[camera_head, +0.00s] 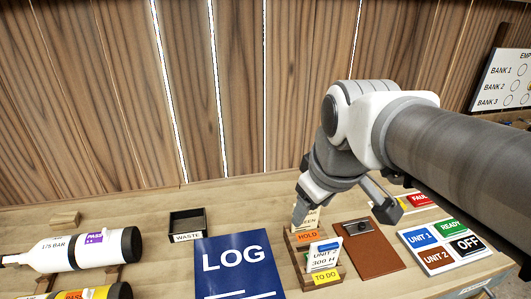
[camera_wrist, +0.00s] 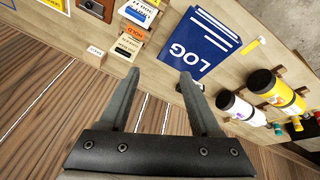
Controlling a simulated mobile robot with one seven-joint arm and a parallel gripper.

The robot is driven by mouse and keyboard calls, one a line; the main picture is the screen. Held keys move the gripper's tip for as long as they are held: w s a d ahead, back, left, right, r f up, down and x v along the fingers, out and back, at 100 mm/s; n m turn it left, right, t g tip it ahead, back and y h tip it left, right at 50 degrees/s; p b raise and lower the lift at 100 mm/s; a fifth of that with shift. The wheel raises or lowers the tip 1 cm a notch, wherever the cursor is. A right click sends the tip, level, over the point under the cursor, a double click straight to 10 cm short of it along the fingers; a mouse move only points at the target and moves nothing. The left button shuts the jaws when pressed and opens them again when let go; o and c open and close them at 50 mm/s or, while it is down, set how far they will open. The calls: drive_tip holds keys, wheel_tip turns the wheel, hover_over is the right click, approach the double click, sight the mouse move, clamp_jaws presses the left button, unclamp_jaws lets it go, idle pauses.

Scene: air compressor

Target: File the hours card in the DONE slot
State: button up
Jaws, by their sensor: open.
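The hours card (camera_head: 323,253), white with a blue top strip and reading "UNIT 2 300 H", stands in the front slot of a wooden rack, behind the yellow TO DO label (camera_head: 325,277). Behind it is the orange HOLD label (camera_head: 307,236), with another pale card (camera_head: 312,217) partly hidden by my gripper. I cannot read a DONE label in either view. My gripper (camera_head: 341,205) is open and empty above the back of the rack. In the wrist view, its fingers (camera_wrist: 159,78) are apart, with the rack's cards (camera_wrist: 140,13) beyond the left fingertip.
A blue LOG book (camera_head: 234,264) lies left of the rack. A black WASTE tray (camera_head: 187,222) is farther left, near gas cylinders (camera_head: 85,248). A brown clipboard (camera_head: 370,250) and a coloured tag board (camera_head: 442,245) are right of the rack. The wooden wall is close behind.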

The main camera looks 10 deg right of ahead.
drive_tip(key=w+d+n+g+p, duration=0.2)
drive_tip(key=w+d+n, duration=0.2)
drive_tip(key=w+n, duration=0.25)
drive_tip(key=n+g+p, duration=0.1)
drive_tip(key=n+g, duration=0.2)
drive_tip(key=n, duration=0.4)
hover_over(328, 243)
wheel_tip(328, 243, down, 4)
drive_tip(key=f, duration=0.7)
drive_tip(key=f+b, duration=0.1)
drive_tip(key=f, duration=0.2)
drive_tip(key=shift+s+a+f, duration=0.3)
drive_tip(key=shift+f, duration=0.1)
drive_tip(key=shift+w+d+f, duration=0.15)
drive_tip(key=shift+f, duration=1.45)
drive_tip(key=shift+w+d+f, duration=0.1)
drive_tip(key=shift+d+f, duration=0.05)
drive_tip(key=shift+f, duration=1.45)
clamp_jaws()
